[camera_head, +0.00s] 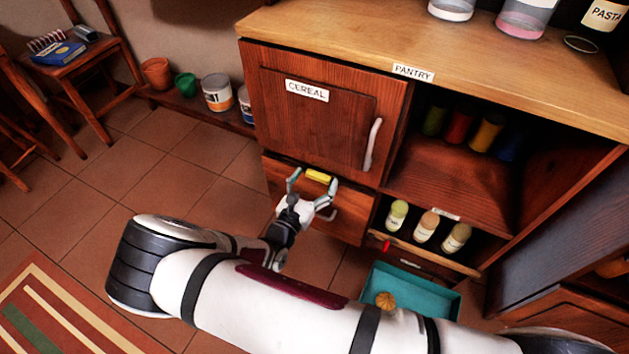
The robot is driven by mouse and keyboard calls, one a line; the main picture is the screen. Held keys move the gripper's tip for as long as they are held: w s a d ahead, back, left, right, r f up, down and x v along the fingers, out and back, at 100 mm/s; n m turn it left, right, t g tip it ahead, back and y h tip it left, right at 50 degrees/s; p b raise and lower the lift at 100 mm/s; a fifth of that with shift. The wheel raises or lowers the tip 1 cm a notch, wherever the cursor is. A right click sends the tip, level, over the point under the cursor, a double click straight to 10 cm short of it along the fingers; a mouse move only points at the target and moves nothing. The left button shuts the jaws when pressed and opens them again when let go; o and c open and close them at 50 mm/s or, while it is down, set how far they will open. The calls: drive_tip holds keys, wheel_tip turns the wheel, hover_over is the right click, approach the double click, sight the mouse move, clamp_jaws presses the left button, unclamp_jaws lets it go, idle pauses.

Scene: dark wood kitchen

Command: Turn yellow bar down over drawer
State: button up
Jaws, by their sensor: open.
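A small yellow bar (319,176) sits at the top edge of the wooden drawer (352,215), just under the cereal door. It lies close to level, tilted slightly down to the right. My gripper (313,180) is open in front of the drawer, its two fingers to either side of the bar in the picture. I cannot tell whether the fingers touch the bar. The drawer looks shut.
The cereal door (316,120) with a pale handle is shut above. An open shelf with several bottles (427,226) is to the right. A teal box (440,293) with a round brown thing stands below right. Tiled floor (165,155) is clear to the left.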

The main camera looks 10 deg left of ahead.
drive_tip(key=c, duration=1.2)
drive_tip(key=shift+o, duration=0.2)
drive_tip(key=shift+m, duration=0.3)
drive_tip(key=m+p, duration=0.2)
drive_tip(key=shift+d+f+m, duration=0.1)
drive_tip(key=shift+f+m, duration=0.05)
drive_tip(key=shift+m, duration=0.25)
drive_tip(key=m+p, duration=0.1)
drive_tip(key=m, duration=0.1)
drive_tip(key=m+p, duration=0.1)
drive_tip(key=m, duration=0.2)
drive_tip(key=shift+f, duration=0.4)
drive_tip(key=shift+w+a+f+m+p, duration=0.15)
drive_tip(key=shift+m+p, duration=0.55)
drive_tip(key=shift+m, duration=0.85)
drive_tip(key=shift+s+a+f+m+p, duration=0.15)
drive_tip(key=shift+m+p, duration=0.55)
drive_tip(key=shift+m, duration=0.9)
drive_tip(key=shift+w+f+m+p, duration=0.1)
drive_tip(key=shift+f+m+p, duration=0.15)
drive_tip(key=shift+m+p, duration=0.9)
drive_tip(key=shift+m+b, duration=0.4)
drive_tip(key=shift+m, duration=0.2)
